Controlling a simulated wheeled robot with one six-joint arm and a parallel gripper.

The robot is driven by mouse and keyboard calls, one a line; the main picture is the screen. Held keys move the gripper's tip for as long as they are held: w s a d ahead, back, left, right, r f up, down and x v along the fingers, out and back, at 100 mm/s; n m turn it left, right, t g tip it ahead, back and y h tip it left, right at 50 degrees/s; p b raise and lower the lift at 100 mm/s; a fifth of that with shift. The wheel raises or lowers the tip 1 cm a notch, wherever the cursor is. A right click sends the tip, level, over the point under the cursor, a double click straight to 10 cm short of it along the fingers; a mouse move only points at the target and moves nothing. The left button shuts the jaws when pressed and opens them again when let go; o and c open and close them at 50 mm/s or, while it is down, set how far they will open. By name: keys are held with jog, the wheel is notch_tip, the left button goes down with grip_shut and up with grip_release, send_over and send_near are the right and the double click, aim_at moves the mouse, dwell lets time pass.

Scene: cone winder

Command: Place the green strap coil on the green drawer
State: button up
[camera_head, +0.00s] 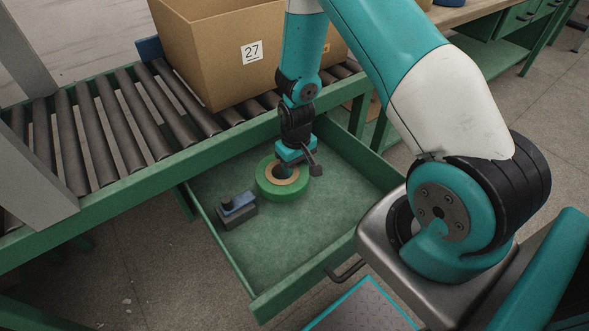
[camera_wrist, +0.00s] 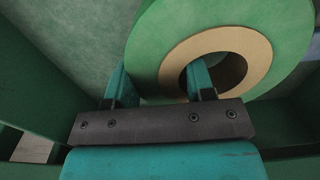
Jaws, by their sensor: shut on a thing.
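The green strap coil (camera_head: 265,187) is a thick green ring with a tan core, inside the open green drawer (camera_head: 325,212) under the roller conveyor. It lies flat, near the drawer's back; I cannot tell whether it touches the floor or is slightly above it. My gripper (camera_head: 294,168) is shut on the coil's ring wall from above. In the wrist view, one finger of my gripper (camera_wrist: 160,82) is outside the coil (camera_wrist: 160,40) and the other is in its centre hole. The fingertips are partly hidden in the head view.
A dark block with a blue top (camera_head: 237,208) sits in the drawer, left of the coil. A cardboard box (camera_head: 205,60) marked 27 stands on the roller conveyor (camera_head: 105,130) above the drawer's back. The drawer's front and right floor is clear.

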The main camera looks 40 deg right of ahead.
jog(key=shift+w+f, duration=0.25)
jog(key=shift+f, duration=0.5)
jog(key=shift+f+b, duration=0.4)
jog(key=shift+f, duration=0.1)
jog(key=shift+s+f, duration=0.1)
